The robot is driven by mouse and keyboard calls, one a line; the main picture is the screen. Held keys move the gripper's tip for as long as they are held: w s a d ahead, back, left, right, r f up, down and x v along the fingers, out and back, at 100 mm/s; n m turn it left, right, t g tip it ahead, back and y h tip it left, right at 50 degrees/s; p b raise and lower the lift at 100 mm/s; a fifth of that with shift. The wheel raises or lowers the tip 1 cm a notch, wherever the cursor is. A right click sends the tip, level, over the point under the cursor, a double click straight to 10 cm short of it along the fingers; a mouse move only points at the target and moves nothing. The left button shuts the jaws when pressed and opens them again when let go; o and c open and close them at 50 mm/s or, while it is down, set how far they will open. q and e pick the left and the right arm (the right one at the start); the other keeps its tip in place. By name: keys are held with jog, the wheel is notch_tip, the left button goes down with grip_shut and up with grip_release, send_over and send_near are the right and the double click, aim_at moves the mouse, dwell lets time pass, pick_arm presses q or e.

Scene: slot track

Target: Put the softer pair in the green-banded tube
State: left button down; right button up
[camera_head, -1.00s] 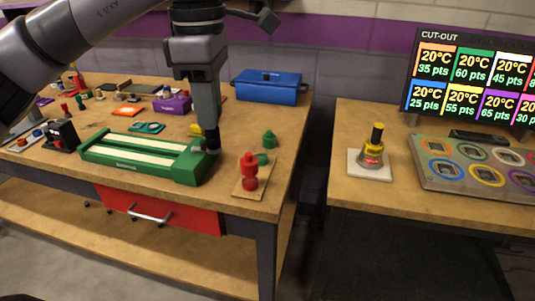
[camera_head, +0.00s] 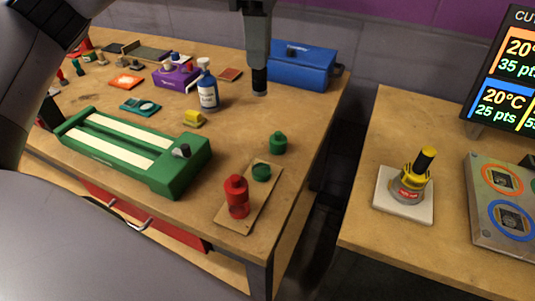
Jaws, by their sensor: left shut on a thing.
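My left gripper (camera_head: 258,62) comes down from the top of the head view, over the back right of the left table. It is shut on a small dark cylinder (camera_head: 259,83), which shows below the fingers. What the cylinder is, I cannot tell. A red stacked piece (camera_head: 237,198) stands on a small wooden board (camera_head: 257,203), with a low green piece (camera_head: 262,173) at the board's far end. A knobbed green piece (camera_head: 278,143) stands on the table behind it. I cannot make out a green-banded tube for certain. My right gripper is not in view.
A green frame with pale strips (camera_head: 125,147) lies at the front left.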

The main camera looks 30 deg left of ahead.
aim_at(259, 89)
pick_arm(q)
notch_tip(259, 89, down, 6)
jog(key=shift+s+f+b, duration=0.15)
jog(key=shift+b, duration=0.65)
notch_tip(259, 89, down, 13)
jog(key=shift+b, duration=0.5)
jog(key=shift+f, duration=0.2)
jog(key=c, duration=1)
grip_release()
jog(key=shift+r, duration=0.1)
jog(key=shift+c, duration=0.2)
jog(key=shift+r, duration=0.1)
